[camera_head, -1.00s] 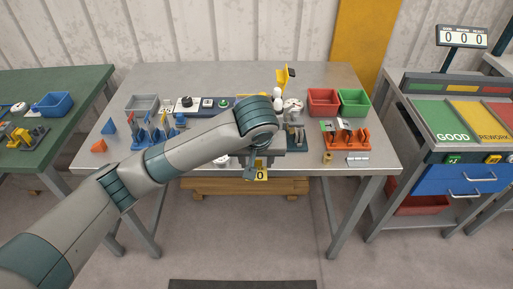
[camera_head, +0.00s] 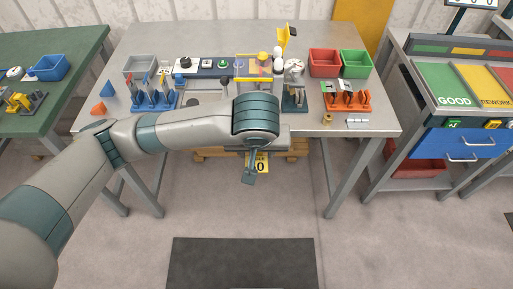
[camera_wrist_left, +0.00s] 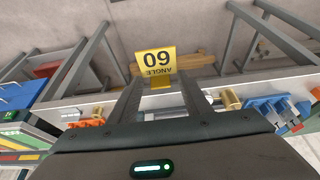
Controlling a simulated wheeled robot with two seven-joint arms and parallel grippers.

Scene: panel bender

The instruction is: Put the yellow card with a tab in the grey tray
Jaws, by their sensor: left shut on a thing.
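The yellow card (camera_head: 263,163) shows below and in front of the bench's front edge in the head view, partly hidden by my gripper. In the left wrist view the yellow card (camera_wrist_left: 157,62) reads "ANGLE 60", upside down, between the fingertips. My left gripper (camera_head: 252,172) is shut on it, pointing down; its fingers also show in the wrist view (camera_wrist_left: 160,84). The grey tray (camera_head: 140,71) stands at the bench's back left, well apart from the card. My right gripper is not in view.
Red (camera_head: 323,64) and green (camera_head: 356,65) bins are at the back right. A row of switches and a bending device occupy the middle.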

